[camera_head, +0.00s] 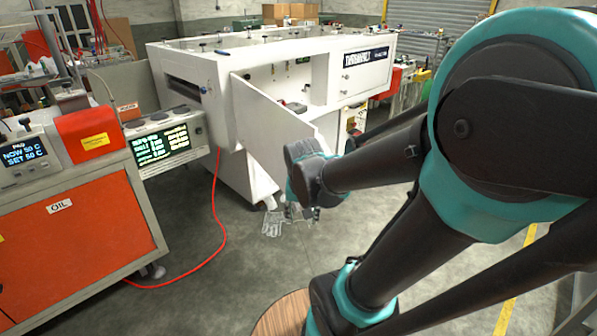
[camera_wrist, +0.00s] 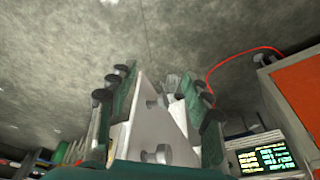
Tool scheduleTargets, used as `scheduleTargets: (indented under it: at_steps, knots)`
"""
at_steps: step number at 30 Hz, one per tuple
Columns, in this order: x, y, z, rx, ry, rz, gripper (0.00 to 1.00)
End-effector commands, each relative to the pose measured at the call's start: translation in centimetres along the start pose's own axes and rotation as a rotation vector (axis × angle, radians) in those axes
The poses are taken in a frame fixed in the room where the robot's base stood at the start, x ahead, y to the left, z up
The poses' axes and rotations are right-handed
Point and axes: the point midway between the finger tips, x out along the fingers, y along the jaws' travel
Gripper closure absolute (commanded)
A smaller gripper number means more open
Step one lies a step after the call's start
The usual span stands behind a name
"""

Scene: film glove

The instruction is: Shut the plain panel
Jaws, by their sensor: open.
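The plain white panel (camera_head: 262,120) stands swung open from the front of the white machine. Its upper free corner reaches close to my arm in the head view. In the wrist view a white panel (camera_wrist: 150,125) with round knobs shows between the two fingers of my gripper (camera_wrist: 155,100). The fingers are spread apart; whether either touches the panel I cannot tell. In the head view my gripper (camera_head: 300,211) is low beside the panel's lower free end, partly hidden by my own arm.
A white machine (camera_head: 225,55) has a labelled front panel (camera_head: 365,72) to the right of the opening. An orange oil unit (camera_head: 75,240) stands at left, beside a display box (camera_head: 165,140). A red hose (camera_head: 222,235) runs along the floor. The floor in front is mostly clear.

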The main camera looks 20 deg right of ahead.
Motion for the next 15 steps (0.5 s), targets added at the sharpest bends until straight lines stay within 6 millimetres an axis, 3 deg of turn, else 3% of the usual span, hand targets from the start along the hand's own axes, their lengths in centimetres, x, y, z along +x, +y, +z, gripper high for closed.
scheduleTargets:
  at_steps: [1, 11, 15]
  knots:
    - [-0.8, -0.7, -1.1, 0.057, -0.01, 0.021, 0.6]
    - [-6.8, -4.1, -7.2, 0.528, -0.001, 0.201, 1.0]
    - [-9.5, -5.5, -9.2, 0.71, 0.04, 0.268, 1.0]
